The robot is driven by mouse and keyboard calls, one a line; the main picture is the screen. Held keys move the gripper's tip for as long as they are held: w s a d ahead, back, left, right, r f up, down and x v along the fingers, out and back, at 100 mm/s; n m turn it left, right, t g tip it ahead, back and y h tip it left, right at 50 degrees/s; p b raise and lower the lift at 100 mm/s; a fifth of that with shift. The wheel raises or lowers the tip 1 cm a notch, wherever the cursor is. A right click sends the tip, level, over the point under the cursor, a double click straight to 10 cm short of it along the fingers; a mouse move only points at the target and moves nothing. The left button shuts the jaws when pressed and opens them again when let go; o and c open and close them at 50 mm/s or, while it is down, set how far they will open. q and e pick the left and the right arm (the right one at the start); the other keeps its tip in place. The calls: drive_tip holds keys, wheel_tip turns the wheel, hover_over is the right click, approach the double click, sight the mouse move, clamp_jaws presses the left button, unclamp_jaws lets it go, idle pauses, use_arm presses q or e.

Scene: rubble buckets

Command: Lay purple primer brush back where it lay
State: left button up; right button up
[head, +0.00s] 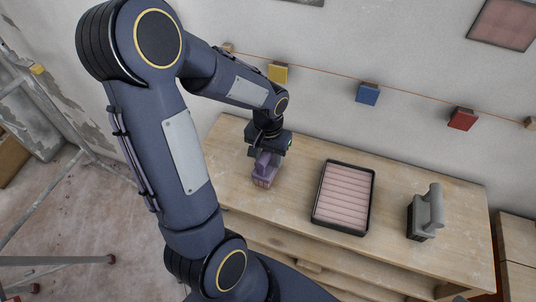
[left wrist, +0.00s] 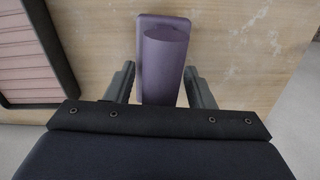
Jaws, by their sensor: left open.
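The purple primer brush (head: 264,169) rests on the left part of the wooden bench, just below my left gripper (head: 268,153). In the left wrist view the brush (left wrist: 164,60) shows its purple block and rounded handle. There the handle lies between the two fingers of my left gripper (left wrist: 164,88), which stand apart with a gap on each side. The gripper is open. The brush's underside is hidden. My right gripper is not in view.
A black-rimmed tray (head: 316,217) with pink ridges lies mid-bench, right of the brush. A grey brush (head: 422,214) stands farther right. The wooden bench (head: 390,190) is bare between them. Coloured blocks hang on a wall cord behind.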

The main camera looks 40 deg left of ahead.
use_arm(q)
drive_tip(key=r, duration=0.2)
drive_tip(key=w+r, duration=0.1)
drive_tip(key=r, duration=0.4)
drive_tip(key=shift+w+d+r, duration=0.1)
drive_tip(key=shift+w+r, duration=0.05)
drive_tip(key=shift+r, duration=0.1)
drive_tip(key=s+d+r+t+h, duration=0.2)
drive_tip(key=s+d+r, duration=0.1)
drive_tip(key=s, duration=0.4)
drive_tip(key=s+d+r+m+t+h, duration=0.1)
drive_tip(key=s+d+r+t, duration=0.2)
drive_tip(key=s+d, duration=0.3)
drive_tip(key=shift+s+d+t+h, duration=0.3)
drive_tip(key=shift+s+h, duration=0.1)
